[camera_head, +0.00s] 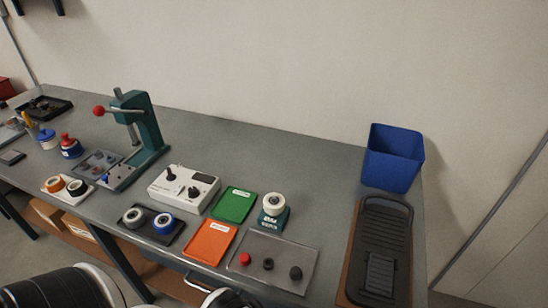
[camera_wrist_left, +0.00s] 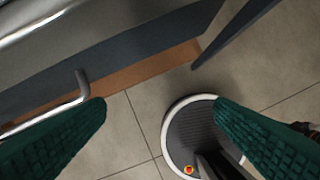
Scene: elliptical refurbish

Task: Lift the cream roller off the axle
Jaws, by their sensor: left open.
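A cream roller (camera_head: 273,201) with a dark centre sits on top of a small teal stand (camera_head: 272,221) with white lettering, right of the middle of the bench. The axle under it is hidden or too small to make out. Another pale roller (camera_head: 133,217) with a dark centre lies on a black tray beside a blue-rimmed roller (camera_head: 164,222). My left gripper (camera_wrist_left: 160,108) shows in the left wrist view with its two green ribbed fingers wide apart and nothing between them. It is over the floor at the bench's front edge, away from the rollers. My right gripper is not in view.
A green tray (camera_head: 234,206) and an orange tray (camera_head: 209,243) lie left of the stand. A blue bin (camera_head: 392,158) and a black pedal (camera_head: 381,245) are at right. A teal press (camera_head: 145,135) stands at left.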

